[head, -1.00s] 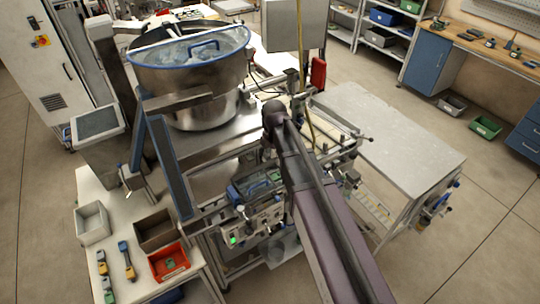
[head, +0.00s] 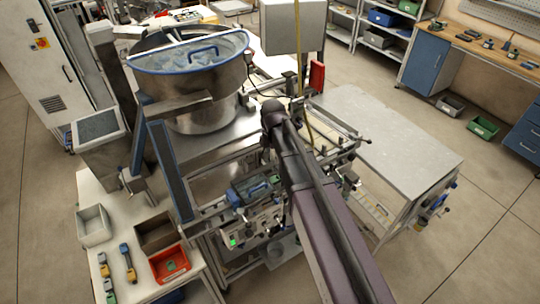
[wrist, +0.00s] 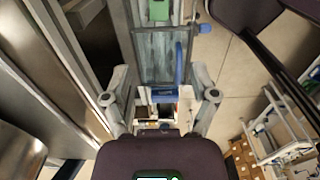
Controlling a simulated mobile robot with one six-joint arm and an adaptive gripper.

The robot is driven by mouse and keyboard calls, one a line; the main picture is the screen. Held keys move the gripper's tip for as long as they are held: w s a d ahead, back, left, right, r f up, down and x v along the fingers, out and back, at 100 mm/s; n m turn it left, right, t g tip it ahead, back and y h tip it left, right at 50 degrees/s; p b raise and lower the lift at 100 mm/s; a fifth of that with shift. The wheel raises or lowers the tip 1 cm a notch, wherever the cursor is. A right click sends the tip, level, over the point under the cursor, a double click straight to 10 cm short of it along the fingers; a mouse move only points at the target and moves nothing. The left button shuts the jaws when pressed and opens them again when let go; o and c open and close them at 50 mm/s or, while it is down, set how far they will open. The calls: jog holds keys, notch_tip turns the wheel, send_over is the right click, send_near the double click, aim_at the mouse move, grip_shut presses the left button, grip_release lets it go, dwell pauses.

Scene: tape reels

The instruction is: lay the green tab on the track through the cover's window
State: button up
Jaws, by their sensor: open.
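In the wrist view my gripper (wrist: 161,82) is open, its two fingers apart with nothing between them. Beyond them a clear cover with a blue handle (wrist: 179,62) lies along a grey rail. A green piece (wrist: 158,10) shows at the top edge of this view, at the far end of the cover; I cannot tell whether it is the tab. In the head view the blue cover (head: 254,188) sits above the control panel, partly beside my arm. My arm hides the gripper there. A small green piece (head: 171,265) lies in the red bin (head: 164,278).
A large steel bowl with a blue rim (head: 190,90) stands behind the rail. A grey bin (head: 93,229) and a brown bin (head: 153,232) are on the left table. A grey table (head: 390,145) on the right is bare.

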jog(key=shift+d, duration=0.15)
jog(key=s+d+m, duration=0.6)
jog(key=d+m, duration=0.3)
jog(key=m, duration=0.3)
jog(key=s+d+m, duration=0.7)
jog(key=d+m, duration=0.2)
jog(key=m, duration=0.3)
jog(key=shift+d+m, duration=0.15)
jog(key=shift+m, duration=0.25)
